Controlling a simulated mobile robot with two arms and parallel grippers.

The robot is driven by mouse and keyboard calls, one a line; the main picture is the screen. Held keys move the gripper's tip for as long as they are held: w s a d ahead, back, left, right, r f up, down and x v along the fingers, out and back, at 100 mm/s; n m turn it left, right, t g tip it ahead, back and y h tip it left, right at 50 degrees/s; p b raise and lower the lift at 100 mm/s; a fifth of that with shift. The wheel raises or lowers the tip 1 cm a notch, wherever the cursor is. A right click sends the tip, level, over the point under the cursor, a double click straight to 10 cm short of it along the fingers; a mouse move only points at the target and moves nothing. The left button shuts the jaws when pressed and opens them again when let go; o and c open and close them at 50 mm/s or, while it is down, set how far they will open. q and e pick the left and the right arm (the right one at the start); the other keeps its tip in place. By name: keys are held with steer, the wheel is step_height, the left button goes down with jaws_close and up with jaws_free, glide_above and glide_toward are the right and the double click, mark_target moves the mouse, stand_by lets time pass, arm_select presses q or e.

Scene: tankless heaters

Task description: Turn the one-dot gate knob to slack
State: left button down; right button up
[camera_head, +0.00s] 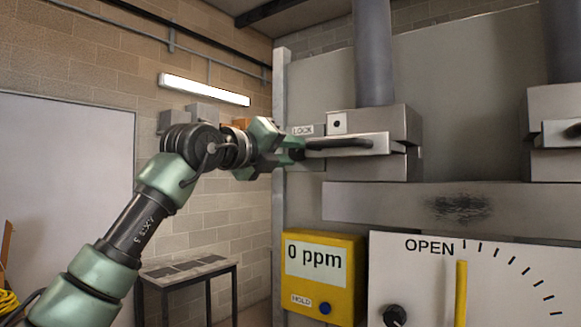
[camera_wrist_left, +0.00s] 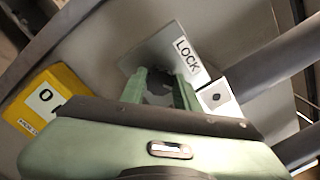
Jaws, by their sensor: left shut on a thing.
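The one-dot gate (camera_head: 400,120) is a grey block on a vertical pipe, with a one-dot plate (camera_head: 337,123) on its front. Its dark knob (camera_head: 340,143) reaches left along a pale bar, close below a LOCK label (camera_head: 303,130). My left gripper (camera_head: 297,150) is shut on the knob's left end. In the left wrist view, the green fingers (camera_wrist_left: 160,90) have a dark piece between them, largely shaded. The LOCK label (camera_wrist_left: 187,55) and the one-dot plate (camera_wrist_left: 216,96) show beside them. My right gripper is not in view.
A second gate (camera_head: 555,105) stands at the right. Below are a yellow meter reading 0 ppm (camera_head: 325,272) and a dial panel marked OPEN (camera_head: 430,270) with a yellow pointer (camera_head: 461,290). A small dark table (camera_head: 188,272) stands lower left by the brick wall.

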arm_select(q)
steer(key=n+b, duration=0.1)
steer(key=n, duration=0.1)
steer(key=n+b, duration=0.1)
steer(key=n, duration=0.1)
steer(key=n+b, duration=0.1)
steer(key=b, duration=0.1)
steer(key=shift+f+n, duration=0.25)
steer(key=shift+n, duration=0.15)
steer(key=shift+n+b, duration=1.15)
steer(key=shift+n, duration=1.05)
steer(key=shift+r, duration=0.1)
steer(key=c, duration=1)
jaws_free()
steer(key=shift+c, duration=0.2)
